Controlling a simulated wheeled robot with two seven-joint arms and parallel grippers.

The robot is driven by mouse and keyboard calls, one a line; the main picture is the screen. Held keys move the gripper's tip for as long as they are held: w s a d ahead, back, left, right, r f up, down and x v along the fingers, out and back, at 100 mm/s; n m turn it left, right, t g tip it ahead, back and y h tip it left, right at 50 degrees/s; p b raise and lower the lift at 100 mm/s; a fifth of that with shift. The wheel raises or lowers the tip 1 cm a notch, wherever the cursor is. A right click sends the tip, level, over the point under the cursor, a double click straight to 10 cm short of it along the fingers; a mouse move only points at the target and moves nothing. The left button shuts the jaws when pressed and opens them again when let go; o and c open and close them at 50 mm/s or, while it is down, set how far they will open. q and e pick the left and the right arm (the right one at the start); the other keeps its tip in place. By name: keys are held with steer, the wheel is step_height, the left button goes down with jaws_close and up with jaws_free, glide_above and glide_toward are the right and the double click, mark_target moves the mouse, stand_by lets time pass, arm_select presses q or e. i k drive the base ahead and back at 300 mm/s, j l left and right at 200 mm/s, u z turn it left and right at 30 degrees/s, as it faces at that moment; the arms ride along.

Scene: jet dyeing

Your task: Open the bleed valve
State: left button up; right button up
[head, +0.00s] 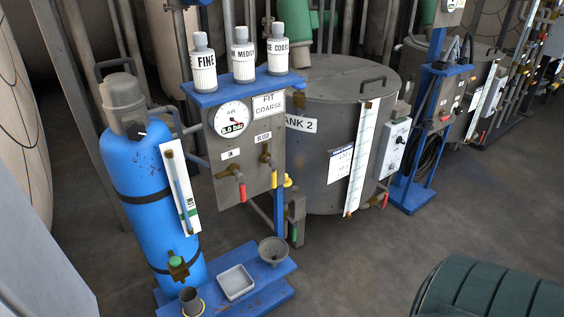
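A grey panel (222,160) stands on a blue frame beside a blue cylinder. The bleed valve (273,176) is on the panel's right side, below a small label that appears to read BLEED. Its yellow handle hangs down. To its left, below the IN label, is a brass valve with a red handle (242,191), also hanging down. A round air gauge (231,119) sits above them; its needle position and first digit are hard to read. Neither of my grippers is in view.
The blue cylinder (148,190) stands left of the panel. Several labelled bottles (243,57) stand on the shelf above. A white tray (236,282) and a funnel (273,250) are on the low blue base. Tank 2 (320,150) is behind.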

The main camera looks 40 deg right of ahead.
mark_target(273, 164)
steer(key=l+z, duration=0.1)
steer(key=z, duration=0.3)
steer(key=i+z, duration=0.15)
steer(key=z, duration=0.25)
steer(key=i+l+z, duration=0.1)
steer(key=z, duration=0.3)
steer(key=l+z, duration=0.2)
